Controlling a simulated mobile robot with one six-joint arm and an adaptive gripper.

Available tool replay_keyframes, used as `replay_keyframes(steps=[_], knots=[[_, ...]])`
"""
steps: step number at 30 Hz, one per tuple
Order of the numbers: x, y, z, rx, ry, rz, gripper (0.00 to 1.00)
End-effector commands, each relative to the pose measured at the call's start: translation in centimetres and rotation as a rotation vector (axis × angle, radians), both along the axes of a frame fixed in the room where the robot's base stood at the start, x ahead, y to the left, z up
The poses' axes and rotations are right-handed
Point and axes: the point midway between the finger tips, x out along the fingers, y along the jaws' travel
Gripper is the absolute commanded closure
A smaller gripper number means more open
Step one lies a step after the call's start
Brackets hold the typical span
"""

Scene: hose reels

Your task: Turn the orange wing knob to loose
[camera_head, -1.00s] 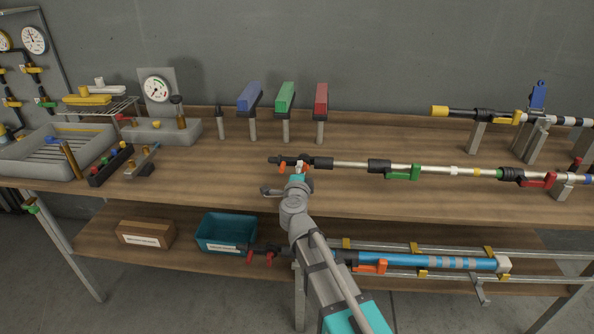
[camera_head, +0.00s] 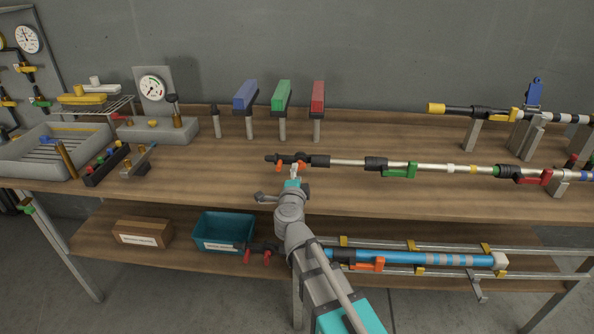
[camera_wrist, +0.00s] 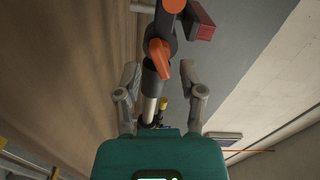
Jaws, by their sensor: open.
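The orange wing knob (camera_head: 301,163) is on a black fitting (camera_head: 284,158) near the left end of a long pole over the bench. In the wrist view the orange wing knob (camera_wrist: 161,60) shows as a tapered tab on the black fitting. My gripper (camera_head: 294,170) is at the front side of the fitting, partly covering it. In the wrist view my gripper (camera_wrist: 160,75) is open, one finger to each side of the knob and pole. I see gaps there and cannot tell any contact. A round orange end (camera_wrist: 174,5) shows at the top edge.
The pole carries a green clamp (camera_head: 400,171) and a red clamp (camera_head: 533,177) to the right. Blue (camera_head: 245,96), green (camera_head: 282,96) and red (camera_head: 318,97) blocks stand on posts behind. A blue tube (camera_head: 415,259) lies below. Bare bench (camera_head: 220,170) lies left of the gripper.

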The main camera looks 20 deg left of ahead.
Motion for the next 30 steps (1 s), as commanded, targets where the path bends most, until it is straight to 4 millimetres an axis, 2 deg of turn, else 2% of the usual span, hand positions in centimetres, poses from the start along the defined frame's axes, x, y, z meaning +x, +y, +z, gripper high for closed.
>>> replay_keyframes(steps=[1, 6, 15, 21, 30], knots=[[-1.1, -0.4, 0.0, 0.0, 0.0, 0.001, 0.49], [-3.9, -1.1, 0.0, 0.0, 0.0, 0.001, 0.49], [-7.7, -1.9, 0.0, 0.0, 0.0, 0.001, 0.49], [-8.5, -2.1, 0.0, 0.0, 0.001, -0.001, 0.49], [-8.6, -2.1, 0.0, 0.0, 0.001, -0.001, 0.49]])
